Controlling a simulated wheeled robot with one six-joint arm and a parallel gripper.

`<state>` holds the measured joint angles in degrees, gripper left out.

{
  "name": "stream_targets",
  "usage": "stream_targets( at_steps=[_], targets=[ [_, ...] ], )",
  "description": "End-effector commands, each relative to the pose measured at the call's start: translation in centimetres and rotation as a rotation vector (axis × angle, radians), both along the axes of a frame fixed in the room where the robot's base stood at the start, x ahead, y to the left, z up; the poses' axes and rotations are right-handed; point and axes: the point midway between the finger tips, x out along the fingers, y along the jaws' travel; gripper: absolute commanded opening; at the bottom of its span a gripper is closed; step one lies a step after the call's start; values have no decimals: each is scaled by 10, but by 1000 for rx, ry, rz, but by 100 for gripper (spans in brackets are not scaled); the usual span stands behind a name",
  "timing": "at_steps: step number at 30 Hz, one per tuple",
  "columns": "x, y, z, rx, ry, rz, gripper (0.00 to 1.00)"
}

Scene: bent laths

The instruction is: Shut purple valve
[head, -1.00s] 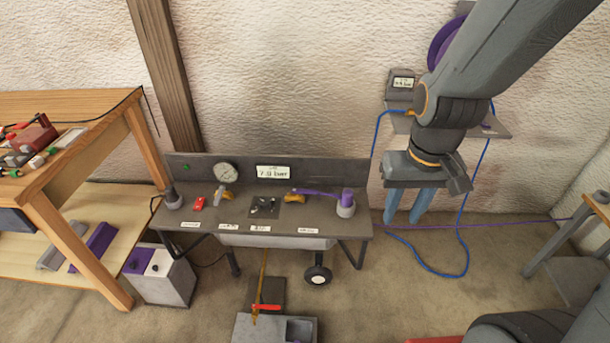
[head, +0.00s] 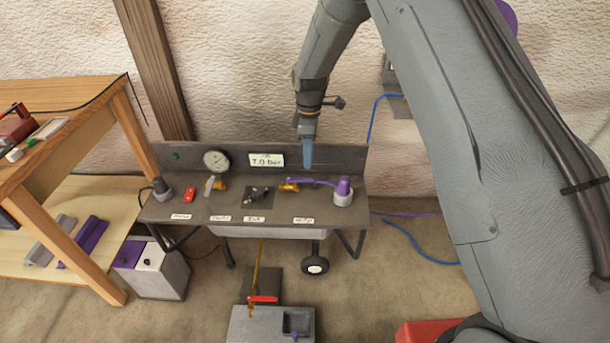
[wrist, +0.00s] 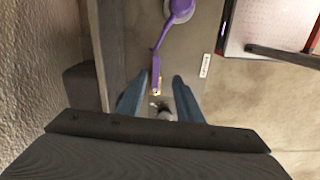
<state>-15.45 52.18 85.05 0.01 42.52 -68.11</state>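The purple valve has a long purple lever (head: 312,181) and a brass body (head: 288,187) on the right half of the grey bench. The lever points right, its far end at or beside a purple knob (head: 343,186) in a grey cup; I cannot tell if they touch. My gripper (head: 308,155) hangs above the back of the bench, near the valve, apart from it. In the wrist view my gripper (wrist: 159,78) is open and empty, its blue fingers appearing either side of the lever's lower end (wrist: 156,68) and the brass body (wrist: 157,91), seen from above.
The bench (head: 225,210) carries a dial gauge (head: 216,161), a display (head: 266,160), a red switch (head: 190,194) and a second brass valve (head: 214,184) with a grey handle. A low backboard (head: 340,160) rises behind. A wooden table (head: 60,150) stands left.

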Motion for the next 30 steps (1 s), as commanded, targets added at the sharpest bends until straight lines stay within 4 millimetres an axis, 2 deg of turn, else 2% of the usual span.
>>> stream_targets(
  at_steps=[1, 6, 21, 30],
  targets=[
    [5, 5, -8, -1, 2, 31, 33],
    [10, 11, -20, -2, 5, 80, 33],
    [10, 11, -83, -2, 5, 79, 33],
    [10, 11, -93, -1, 4, 79, 33]
  ],
)
